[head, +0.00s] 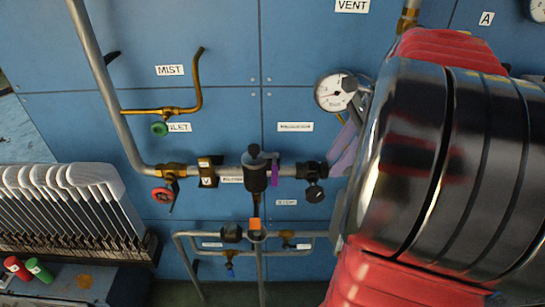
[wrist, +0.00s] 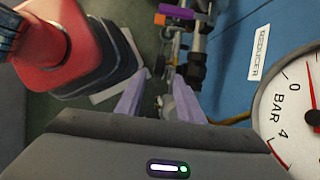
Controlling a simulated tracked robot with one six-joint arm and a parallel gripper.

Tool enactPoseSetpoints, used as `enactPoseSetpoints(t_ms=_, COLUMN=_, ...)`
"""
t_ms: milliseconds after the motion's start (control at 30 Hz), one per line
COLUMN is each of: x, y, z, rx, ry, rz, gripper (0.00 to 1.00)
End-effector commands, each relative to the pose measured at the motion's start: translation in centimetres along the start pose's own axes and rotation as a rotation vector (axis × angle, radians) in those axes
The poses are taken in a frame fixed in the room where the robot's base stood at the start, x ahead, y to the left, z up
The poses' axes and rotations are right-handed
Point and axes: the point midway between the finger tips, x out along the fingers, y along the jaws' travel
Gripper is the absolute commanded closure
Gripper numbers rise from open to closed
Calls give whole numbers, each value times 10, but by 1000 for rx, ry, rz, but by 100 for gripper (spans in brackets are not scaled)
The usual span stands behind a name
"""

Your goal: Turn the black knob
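A round black knob (head: 315,193) hangs below a black fitting (head: 311,169) at the right end of the horizontal pipe in the head view. A dark cap (head: 254,151) tops the regulator body left of it; I cannot tell for certain which the task means. A black fitting also shows in the wrist view (wrist: 195,69), beyond the right fingertip. My gripper (wrist: 160,77) is open, with its two pale purple fingers apart and no object clearly held. In the head view its fingers (head: 345,147) are right of and above the round knob, apart from it; my arm hides part of them.
A pressure gauge (head: 335,92) is close to my gripper, also at right in the wrist view (wrist: 295,110). A red handwheel (head: 163,196) and a green knob (head: 159,128) are on the left pipes. A white-topped rack (head: 70,190) stands lower left. Lower pipes run beneath.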

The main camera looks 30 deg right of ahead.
Motion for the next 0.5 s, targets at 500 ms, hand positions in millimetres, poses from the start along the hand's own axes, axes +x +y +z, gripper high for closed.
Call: enactPoseSetpoints(t_ms=500, x=2, y=-1, z=-4, rx=23, ry=-6, rz=1, gripper=66)
